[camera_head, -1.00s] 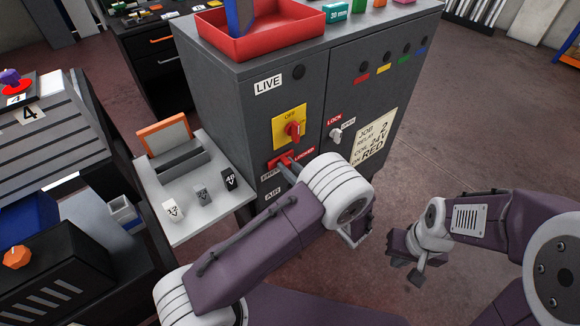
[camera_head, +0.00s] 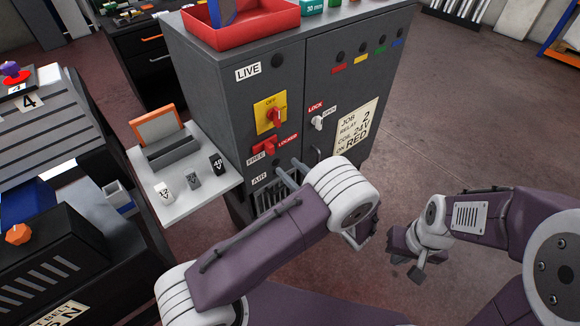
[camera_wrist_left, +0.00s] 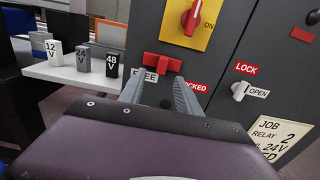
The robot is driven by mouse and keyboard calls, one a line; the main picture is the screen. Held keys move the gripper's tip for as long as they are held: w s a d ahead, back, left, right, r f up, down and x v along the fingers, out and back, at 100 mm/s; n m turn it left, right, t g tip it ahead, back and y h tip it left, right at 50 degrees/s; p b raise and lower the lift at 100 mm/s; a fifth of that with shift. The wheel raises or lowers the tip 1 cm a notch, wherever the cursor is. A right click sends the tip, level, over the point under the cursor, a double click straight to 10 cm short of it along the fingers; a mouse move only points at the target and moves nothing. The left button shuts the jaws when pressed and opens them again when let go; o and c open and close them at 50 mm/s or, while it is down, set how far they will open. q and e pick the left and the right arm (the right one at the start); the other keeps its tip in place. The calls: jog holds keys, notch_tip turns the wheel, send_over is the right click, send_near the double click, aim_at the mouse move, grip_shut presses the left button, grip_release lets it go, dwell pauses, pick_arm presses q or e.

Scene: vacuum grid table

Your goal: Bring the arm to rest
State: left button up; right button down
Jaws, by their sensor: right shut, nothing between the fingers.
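My left gripper (camera_head: 287,174) is in front of the dark grey cabinet (camera_head: 215,110), below the red slide handle (camera_head: 263,149). In the left wrist view its two fingers (camera_wrist_left: 160,90) stand apart with nothing between them. The red handle (camera_wrist_left: 170,62) shows just beyond the fingertips, near the FREE and LOCKED labels, with no visible contact. My right gripper (camera_head: 412,262) is shut and empty above the floor at the right, apart from the cabinet.
A red rotary switch (camera_head: 275,118) on a yellow plate and a white lock knob (camera_head: 317,122) stick out from the cabinet front. A white shelf (camera_head: 190,205) with small voltage blocks stands to the left. Open floor (camera_head: 470,110) lies right of the cabinet.

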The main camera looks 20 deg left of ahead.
pick_arm(q)
jog(key=s+a+f+n+g+h, duration=0.3)
jog(key=s+a+n+g+h, duration=0.1)
jog(key=s+a+n+g, duration=0.7)
jog(key=s+d+n+t+h+p, duration=0.1)
jog(key=s+d+n+h, duration=0.4)
jog(key=n+h, duration=0.5)
jog(key=n, duration=0.4)
jog(key=shift+s+d+r+n+t+h, duration=0.2)
jog(key=shift+r+n+t+h, duration=0.1)
jog(key=shift+r+h, duration=0.1)
pick_arm(e)
jog(key=shift+w+a+r, duration=0.2)
jog(key=shift+w+r, duration=0.05)
jog(key=shift+r, duration=0.5)
